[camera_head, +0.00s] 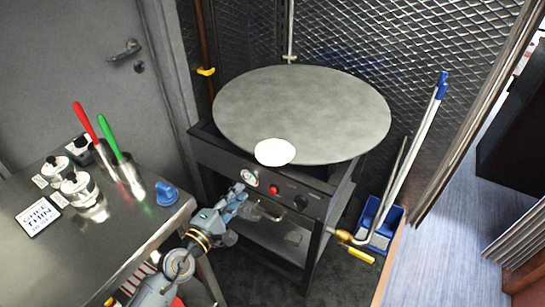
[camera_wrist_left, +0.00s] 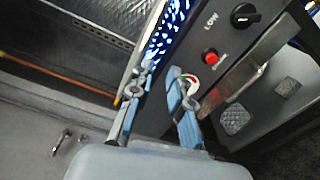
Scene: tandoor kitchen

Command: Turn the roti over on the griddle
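The round grey griddle (camera_head: 315,105) lies on top of a dark stove. The pale, round roti (camera_head: 275,152) shows at the griddle's near rim, and its front edge appears to overhang the rim. My left gripper (camera_head: 240,192) is below and to the left of the roti, in front of the stove's control panel, apart from the roti. In the left wrist view its two fingers (camera_wrist_left: 160,78) stand apart with nothing seen between them. The roti cannot be made out in that view. My right gripper is not in view.
The stove front has a red button (camera_head: 273,190) and black knob (camera_head: 300,203). A steel table (camera_head: 110,250) at left holds canisters and a pot with red- and green-handled tools. A blue bin (camera_head: 380,222) with long handles stands right of the stove. Mesh walls stand behind.

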